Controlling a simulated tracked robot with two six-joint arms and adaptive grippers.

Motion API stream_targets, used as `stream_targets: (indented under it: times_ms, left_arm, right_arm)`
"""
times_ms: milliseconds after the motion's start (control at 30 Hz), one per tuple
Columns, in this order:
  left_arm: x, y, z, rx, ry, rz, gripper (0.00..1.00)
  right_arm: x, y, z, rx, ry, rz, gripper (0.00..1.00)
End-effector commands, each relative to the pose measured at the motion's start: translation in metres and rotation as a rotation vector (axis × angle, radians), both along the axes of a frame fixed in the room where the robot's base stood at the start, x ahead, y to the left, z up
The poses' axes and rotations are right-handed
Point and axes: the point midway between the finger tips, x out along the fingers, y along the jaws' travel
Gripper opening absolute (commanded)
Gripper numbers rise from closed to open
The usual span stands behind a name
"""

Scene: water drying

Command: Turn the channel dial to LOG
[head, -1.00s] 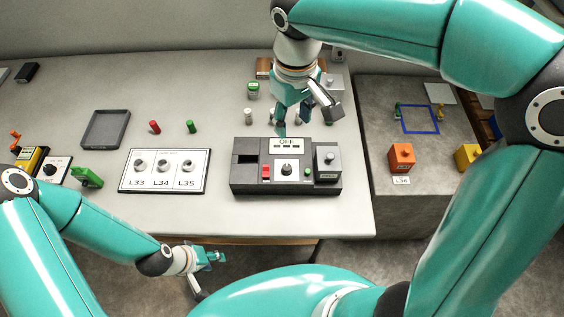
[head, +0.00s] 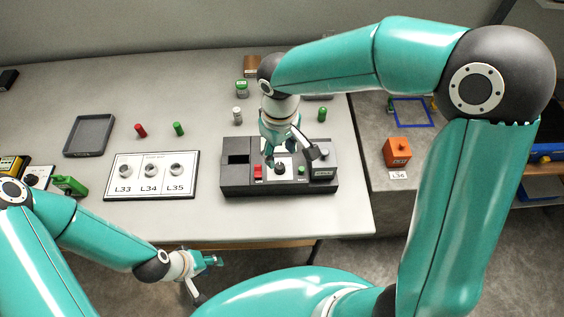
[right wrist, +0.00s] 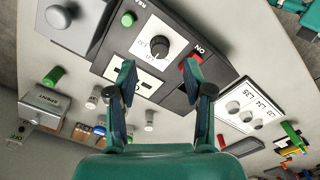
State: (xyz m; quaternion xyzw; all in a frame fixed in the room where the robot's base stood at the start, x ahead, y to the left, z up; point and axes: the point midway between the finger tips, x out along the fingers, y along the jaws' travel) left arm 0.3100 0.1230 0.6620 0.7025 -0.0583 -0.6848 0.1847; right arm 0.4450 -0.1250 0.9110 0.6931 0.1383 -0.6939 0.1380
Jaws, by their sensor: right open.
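The black channel dial (head: 279,169) sits on a white plate in the middle of the dark control box (head: 235,184). It also shows in the right wrist view (right wrist: 160,47), a little beyond my fingertips. My right gripper (head: 293,157) is open above the box, its fingers (right wrist: 160,76) apart with nothing between them and not touching the dial. The box's display (right wrist: 132,82) is partly covered by a finger, so I cannot read it. My left gripper (head: 207,274) is low in front of the table, away from the box; its jaw state is unclear.
A red switch (head: 258,172) and a green button (head: 301,170) flank the dial. A grey block (head: 322,173) stands at the box's right end. A white board with knobs L33, L34 and L35 (head: 150,190) lies left. An orange block (head: 397,152) is on the right surface.

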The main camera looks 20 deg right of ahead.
Motion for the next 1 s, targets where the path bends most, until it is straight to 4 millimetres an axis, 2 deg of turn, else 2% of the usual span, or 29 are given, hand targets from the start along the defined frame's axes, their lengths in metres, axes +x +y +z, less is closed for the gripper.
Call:
stream_targets:
  times_ms: [100, 300, 500, 733, 767, 1000]
  left_arm:
    - [0.0, 0.0, 0.0, 0.0, 0.0, 0.0, 0.4]
    - [0.0, 0.0, 0.0, 0.0, 0.0, 0.0, 0.4]
    - [0.0, 0.0, 0.0, 0.0, 0.0, 0.0, 0.4]
    - [0.0, 0.0, 0.0, 0.0, 0.0, 0.0, 0.4]
    - [0.0, 0.0, 0.0, 0.0, 0.0, 0.0, 0.4]
    - [0.0, 0.0, 0.0, 0.0, 0.0, 0.0, 0.4]
  right_arm:
    - [-0.001, -0.001, -0.025, -0.002, 0.005, 0.0, 0.51]
    - [0.0, 0.0, -0.051, -0.001, 0.002, 0.0, 0.51]
    - [0.0, 0.0, -0.06, 0.0, -0.001, 0.0, 0.51]
    - [0.0, 0.001, -0.06, 0.0, -0.001, 0.001, 0.51]
    - [0.0, 0.001, -0.06, 0.0, -0.001, 0.001, 0.48]
    - [0.0, 0.001, -0.06, 0.0, -0.001, 0.001, 0.08]
